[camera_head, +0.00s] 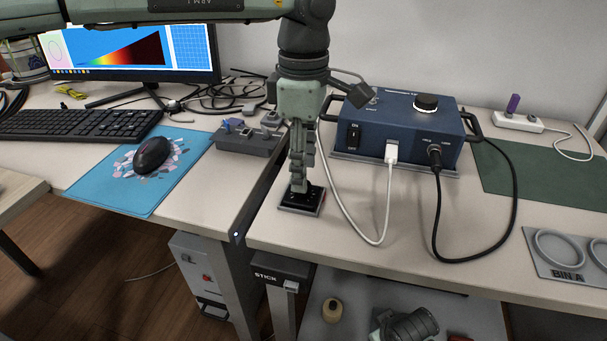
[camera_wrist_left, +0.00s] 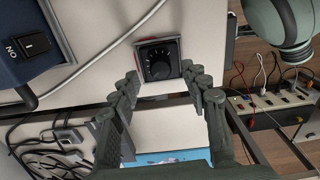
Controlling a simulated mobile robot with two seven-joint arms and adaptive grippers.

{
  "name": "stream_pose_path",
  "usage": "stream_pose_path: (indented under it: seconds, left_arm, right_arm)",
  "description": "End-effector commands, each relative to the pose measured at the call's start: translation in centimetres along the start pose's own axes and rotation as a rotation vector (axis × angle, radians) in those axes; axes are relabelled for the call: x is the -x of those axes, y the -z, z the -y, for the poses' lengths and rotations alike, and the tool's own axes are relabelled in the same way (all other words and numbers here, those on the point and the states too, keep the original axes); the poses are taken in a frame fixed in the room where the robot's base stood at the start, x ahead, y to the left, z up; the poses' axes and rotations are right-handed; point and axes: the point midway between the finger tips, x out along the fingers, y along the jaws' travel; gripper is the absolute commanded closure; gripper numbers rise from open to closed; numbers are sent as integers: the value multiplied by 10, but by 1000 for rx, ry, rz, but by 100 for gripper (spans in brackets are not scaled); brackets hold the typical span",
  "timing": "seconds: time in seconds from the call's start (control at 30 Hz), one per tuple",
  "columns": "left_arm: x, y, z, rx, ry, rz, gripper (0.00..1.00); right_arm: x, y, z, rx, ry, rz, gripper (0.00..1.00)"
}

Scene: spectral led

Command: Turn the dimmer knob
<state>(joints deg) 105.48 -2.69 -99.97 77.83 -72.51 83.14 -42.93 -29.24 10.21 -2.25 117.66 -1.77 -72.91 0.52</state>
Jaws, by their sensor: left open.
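The dimmer knob (camera_wrist_left: 159,65) is a round black dial with pale marks on a small square black unit. In the wrist view it sits at top centre, just ahead of the gap between my fingertips. In the head view the dimmer unit (camera_head: 313,205) lies on the table's front part, and my fingers partly hide it. My left gripper (camera_head: 300,187) points down over the unit. In the wrist view the left gripper (camera_wrist_left: 163,72) is open, one finger on either side of the knob's line. I cannot tell whether they touch it. My right gripper is not seen.
A blue power box (camera_head: 400,135) with its own black top knob stands behind right, its white cable (camera_head: 350,225) looping near the dimmer. A grey switch box (camera_head: 247,140) is at left. A gap separates the two tables.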

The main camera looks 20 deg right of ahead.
Motion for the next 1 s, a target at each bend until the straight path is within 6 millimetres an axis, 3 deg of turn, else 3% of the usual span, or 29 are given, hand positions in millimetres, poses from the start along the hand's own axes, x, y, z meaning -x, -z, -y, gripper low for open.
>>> stream_pose_path:
  seconds: [0.2, 0.4, 0.6, 1.0]
  left_arm:
    - [49, 0, -1, 1, -3, 0, 54]
    - [80, 0, -1, 2, -2, -1, 54]
    - [92, 0, 0, 0, 0, -1, 54]
    - [92, 0, 0, 0, 0, -1, 54]
  right_arm:
    - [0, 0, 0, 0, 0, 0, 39]
    - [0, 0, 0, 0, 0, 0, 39]
    - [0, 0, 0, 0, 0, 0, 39]
    - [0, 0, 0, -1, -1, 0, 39]
